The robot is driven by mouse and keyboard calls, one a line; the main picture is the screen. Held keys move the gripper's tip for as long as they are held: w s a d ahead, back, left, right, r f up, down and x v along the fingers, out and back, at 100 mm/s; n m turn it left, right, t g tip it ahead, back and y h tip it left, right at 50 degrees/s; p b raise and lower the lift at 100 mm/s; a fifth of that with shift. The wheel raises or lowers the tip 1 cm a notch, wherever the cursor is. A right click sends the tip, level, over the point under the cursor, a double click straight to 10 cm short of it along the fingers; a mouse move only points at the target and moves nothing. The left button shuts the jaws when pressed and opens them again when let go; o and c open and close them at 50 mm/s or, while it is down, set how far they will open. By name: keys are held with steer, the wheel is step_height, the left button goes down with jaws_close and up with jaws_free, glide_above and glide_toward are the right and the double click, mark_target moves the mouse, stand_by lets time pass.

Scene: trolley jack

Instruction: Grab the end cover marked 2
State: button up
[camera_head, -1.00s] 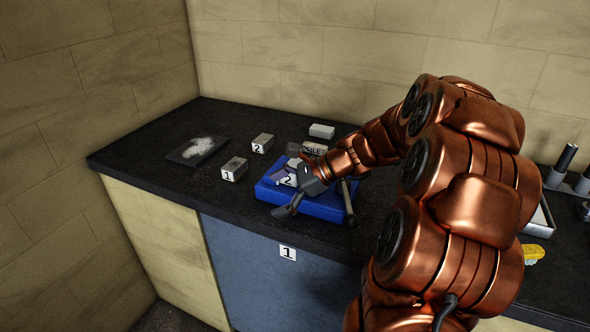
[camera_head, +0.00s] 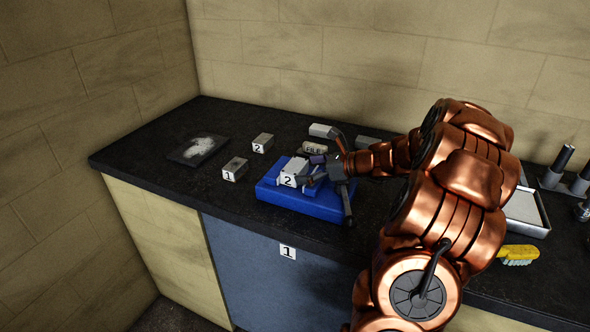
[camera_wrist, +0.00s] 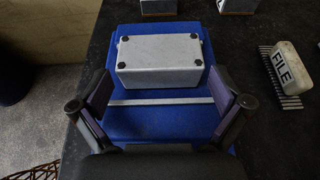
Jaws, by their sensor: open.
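A light grey box-shaped cover with a white label reading 2 (camera_head: 295,169) sits on the blue tray (camera_head: 330,209). In the wrist view the grey cover (camera_wrist: 160,62) shows a dark fastener near each corner of its top. My gripper (camera_head: 316,171) is open just to the right of this cover. In the wrist view my gripper's fingers (camera_wrist: 159,95) are spread wider than the cover, one to each side, with the cover just ahead of them and apart from both.
A piece marked FILE (camera_wrist: 287,65) lies right of the tray. A yellow brush (camera_head: 519,253) and a shallow tray (camera_head: 526,210) are farther right.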

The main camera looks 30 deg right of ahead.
steer(key=shift+x, duration=1.45)
steer(key=c, duration=1.3)
